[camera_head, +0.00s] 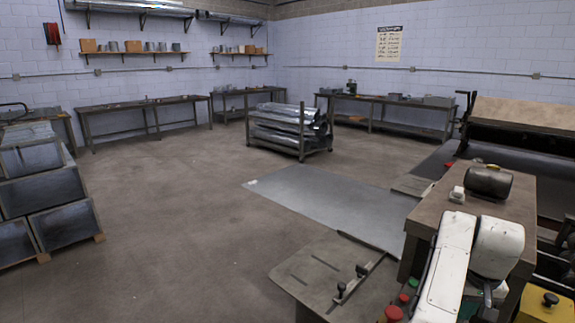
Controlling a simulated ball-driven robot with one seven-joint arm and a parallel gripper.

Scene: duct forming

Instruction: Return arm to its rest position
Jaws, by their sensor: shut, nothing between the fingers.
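My white arm (445,262) is at the lower right, folded, with one link rising from the bottom edge and a rounded white link (498,246) beside it. The lower part of the arm runs down toward the bottom edge among dark parts. I cannot make out my gripper's fingers in this view. No object is seen held by the visible part of the arm.
A brown-topped machine stand (425,216) with a dark cylinder (489,181) is close behind my arm. A work plate (318,272) with levers is left of it. A sheet-metal rack (290,130) stands mid-room. Stacked metal ducts (42,192) are far left. Open floor (165,235) lies between.

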